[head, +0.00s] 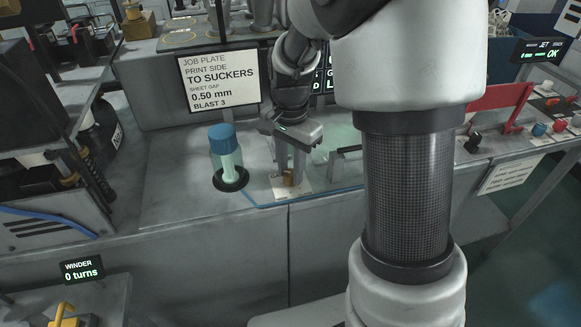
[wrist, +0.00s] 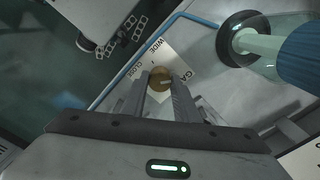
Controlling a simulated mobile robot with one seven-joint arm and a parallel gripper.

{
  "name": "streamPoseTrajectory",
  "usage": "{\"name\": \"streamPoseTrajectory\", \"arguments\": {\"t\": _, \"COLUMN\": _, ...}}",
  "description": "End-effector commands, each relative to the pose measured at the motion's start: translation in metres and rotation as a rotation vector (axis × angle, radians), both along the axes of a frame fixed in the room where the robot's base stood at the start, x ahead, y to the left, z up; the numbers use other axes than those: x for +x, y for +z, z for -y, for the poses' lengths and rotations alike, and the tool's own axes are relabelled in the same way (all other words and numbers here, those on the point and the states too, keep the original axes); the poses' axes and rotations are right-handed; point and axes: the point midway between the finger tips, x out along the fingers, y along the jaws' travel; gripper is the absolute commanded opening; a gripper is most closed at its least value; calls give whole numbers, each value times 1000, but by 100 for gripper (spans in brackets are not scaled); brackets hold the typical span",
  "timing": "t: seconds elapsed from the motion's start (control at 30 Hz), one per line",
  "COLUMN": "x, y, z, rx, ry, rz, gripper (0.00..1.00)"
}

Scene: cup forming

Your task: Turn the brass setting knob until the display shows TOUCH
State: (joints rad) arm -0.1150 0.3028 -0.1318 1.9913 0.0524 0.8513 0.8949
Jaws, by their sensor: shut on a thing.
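The brass setting knob (head: 289,178) sits on a pale label plate on the bench, below my gripper (head: 289,168). In the wrist view the brass knob (wrist: 160,76) lies between the tips of my gripper (wrist: 161,88), which is shut on it. The label plate (wrist: 180,58) shows "WIDE", "CLOSE" and part of a word starting "GA". A dark display (head: 327,80) behind my arm shows only a few green-white letters, among them G, D and L. The rest of it is hidden, so its word cannot be read.
A blue-capped clear bottle (head: 224,157) stands in a black ring left of the knob; it also shows in the wrist view (wrist: 295,50). A job plate sign (head: 219,82) stands behind. A blue tube (head: 258,202) runs along the bench's front edge. A small dark-and-steel bar (head: 345,152) is right of the knob.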

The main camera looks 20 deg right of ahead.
Motion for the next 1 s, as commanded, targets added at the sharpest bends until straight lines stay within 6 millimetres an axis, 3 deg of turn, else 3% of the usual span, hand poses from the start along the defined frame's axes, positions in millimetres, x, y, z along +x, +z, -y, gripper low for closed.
{"name": "streamPoseTrajectory", "arguments": {"t": 0.2, "x": 1, "y": 1, "z": 0, "rx": 0, "ry": 1, "rz": 3, "gripper": 5}}
{"name": "streamPoseTrajectory", "arguments": {"t": 0.23, "x": 1, "y": 1, "z": 0, "rx": 0, "ry": 1, "rz": 3, "gripper": 29}}
{"name": "streamPoseTrajectory", "arguments": {"t": 0.33, "x": 1, "y": 1, "z": 0, "rx": 0, "ry": 1, "rz": 3, "gripper": 46}}
{"name": "streamPoseTrajectory", "arguments": {"t": 0.73, "x": 1, "y": 7, "z": 0, "rx": 0, "ry": 1, "rz": 3, "gripper": 46}}
{"name": "streamPoseTrajectory", "arguments": {"t": 0.87, "x": 1, "y": 28, "z": 0, "rx": 1, "ry": 2, "rz": 6, "gripper": 46}}
{"name": "streamPoseTrajectory", "arguments": {"t": 1.0, "x": 2, "y": 61, "z": 0, "rx": 0, "ry": 2, "rz": 8, "gripper": 46}}
